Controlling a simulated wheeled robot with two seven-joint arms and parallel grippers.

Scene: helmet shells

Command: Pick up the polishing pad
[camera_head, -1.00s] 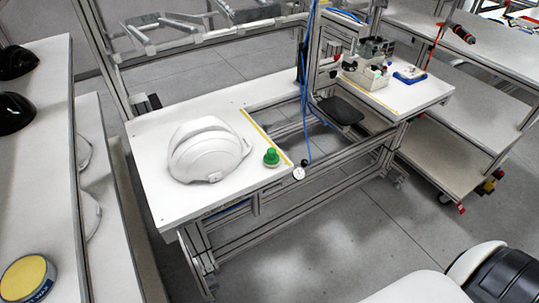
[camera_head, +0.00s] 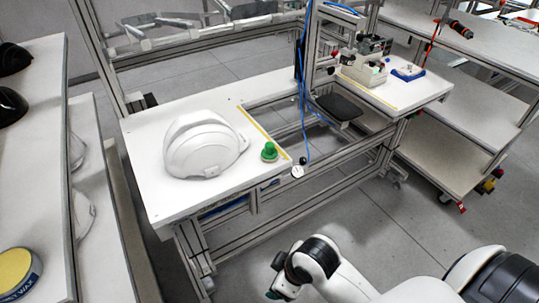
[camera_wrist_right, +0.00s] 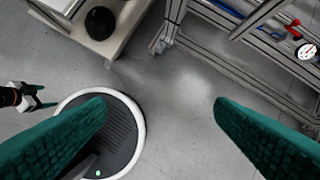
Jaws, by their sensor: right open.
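The polishing pad (camera_head: 269,152) is a small green round piece with a knob on top. It sits on the white workbench to the right of a white helmet shell (camera_head: 203,145), apart from it. My right gripper (camera_head: 273,292) shows at the bottom of the head view, in front of the bench and well away from the pad. In the right wrist view my right gripper (camera_wrist_right: 160,108) has its green fingers wide apart with nothing between them. My left gripper (camera_wrist_right: 42,97) shows small at the left edge of that view, fingers apart and empty.
The white workbench (camera_head: 150,150) has a yellow-marked edge beside a frame opening. A dial gauge (camera_head: 297,171) and blue hose are near the pad. A yellow-topped wax tin (camera_head: 15,270) stands on the left shelf. Open floor (camera_wrist_right: 195,90) lies below my right gripper.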

